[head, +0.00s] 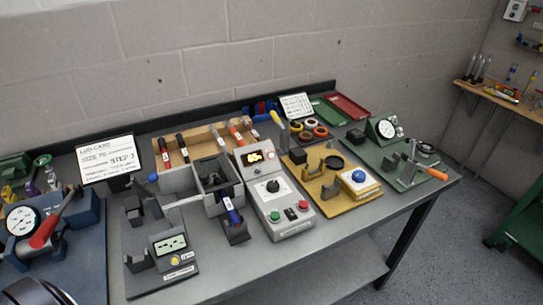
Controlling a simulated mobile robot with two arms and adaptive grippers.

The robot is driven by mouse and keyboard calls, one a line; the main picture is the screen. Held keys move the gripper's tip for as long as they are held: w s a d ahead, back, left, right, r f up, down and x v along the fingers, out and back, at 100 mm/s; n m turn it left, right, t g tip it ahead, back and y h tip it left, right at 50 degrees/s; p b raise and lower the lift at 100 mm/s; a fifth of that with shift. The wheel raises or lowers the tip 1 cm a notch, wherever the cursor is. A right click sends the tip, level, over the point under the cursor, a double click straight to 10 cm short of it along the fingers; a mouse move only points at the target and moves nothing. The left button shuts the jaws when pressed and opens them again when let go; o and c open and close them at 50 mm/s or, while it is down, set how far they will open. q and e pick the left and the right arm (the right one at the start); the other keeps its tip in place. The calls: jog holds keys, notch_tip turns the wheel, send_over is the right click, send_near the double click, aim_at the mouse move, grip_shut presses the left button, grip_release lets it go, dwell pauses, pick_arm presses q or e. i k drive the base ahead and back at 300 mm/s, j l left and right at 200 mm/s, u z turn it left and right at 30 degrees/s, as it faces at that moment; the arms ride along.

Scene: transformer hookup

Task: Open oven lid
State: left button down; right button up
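The oven appears to be the small grey box (205,199) in the middle of the bench. A dark recess shows in its top, and a grey panel stands at its back; I cannot tell for sure which part is the lid or how far it is open. A blue knob (153,177) shows left of the box. A grey control unit (285,220) with a lit orange display, a black dial and green and red buttons stands right of it. Neither of my grippers is in view, and nothing touches the box from above.
A dark stand with a blue-banded tool (231,212) is close in front of the box. A wooden rack (196,138) with several coloured-handled tools stands behind. A meter fixture (168,246) is front left, a yellow board (325,197) right. The bench's front strip is mostly clear.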

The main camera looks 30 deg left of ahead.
aim_at(202, 176)
jog(key=u, duration=1.25)
jog(key=j+u, duration=0.1)
jog(key=j, duration=0.35)
jog(key=k, duration=0.1)
